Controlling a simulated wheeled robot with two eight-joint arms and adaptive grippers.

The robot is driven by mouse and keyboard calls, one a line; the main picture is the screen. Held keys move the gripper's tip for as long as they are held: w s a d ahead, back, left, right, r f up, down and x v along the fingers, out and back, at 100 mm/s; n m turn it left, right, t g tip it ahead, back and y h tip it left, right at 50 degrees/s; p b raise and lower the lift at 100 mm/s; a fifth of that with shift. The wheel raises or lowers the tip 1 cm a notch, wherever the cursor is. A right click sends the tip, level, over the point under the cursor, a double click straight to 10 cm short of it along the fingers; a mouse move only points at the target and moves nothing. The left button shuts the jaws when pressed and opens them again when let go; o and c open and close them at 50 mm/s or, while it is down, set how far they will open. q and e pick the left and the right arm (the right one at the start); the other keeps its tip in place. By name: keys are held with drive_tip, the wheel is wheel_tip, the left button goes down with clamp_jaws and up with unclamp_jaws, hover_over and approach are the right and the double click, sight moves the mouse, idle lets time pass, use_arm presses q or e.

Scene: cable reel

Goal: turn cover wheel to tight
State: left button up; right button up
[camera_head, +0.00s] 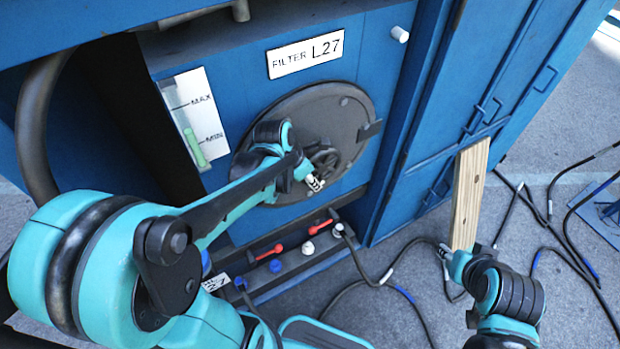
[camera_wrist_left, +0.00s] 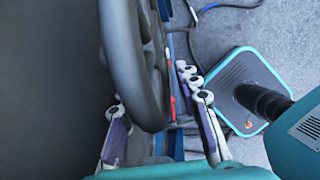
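The round dark cover (camera_head: 300,115) sits on the blue cabinet under the "FILTER L27" label, with a small dark handwheel (camera_head: 325,158) at its centre. My left gripper (camera_head: 315,182) is at the wheel's lower edge. In the left wrist view the wheel's thick rim (camera_wrist_left: 130,55) reaches between the spread fingers of my left gripper (camera_wrist_left: 160,130), with a gap to the right finger. It is open. My right gripper (camera_head: 468,249) has its fingers on either side of the lower end of a wooden plank (camera_head: 468,195) and appears shut on it.
A gauge marked MAX and MIN (camera_head: 195,115) is left of the cover. A ledge below carries red handles (camera_head: 270,252) and white knobs (camera_head: 308,248). Several dark cables (camera_head: 555,240) lie on the grey floor at right. Blue cabinet doors (camera_head: 490,80) stand right of the cover.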

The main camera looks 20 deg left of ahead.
use_arm(q)
clamp_jaws()
drive_tip(key=shift+r+g, duration=0.2)
drive_tip(key=shift+g, duration=0.1)
drive_tip(key=shift+s+a+r+g+y+p, duration=0.15)
drive_tip(key=shift+r+g+y+p, duration=0.3)
drive_tip(key=shift+g+y+p, duration=0.4)
drive_tip(key=shift+s+a+r+g+y, duration=0.1)
drive_tip(key=shift+r+g+y, duration=0.25)
drive_tip(key=shift+g+y, duration=0.4)
drive_tip(key=shift+s+a+r+g+y, duration=0.1)
drive_tip(key=shift+r+g+y, duration=0.2)
drive_tip(key=shift+g+y, duration=0.35)
drive_tip(key=shift+g, duration=0.25)
unclamp_jaws()
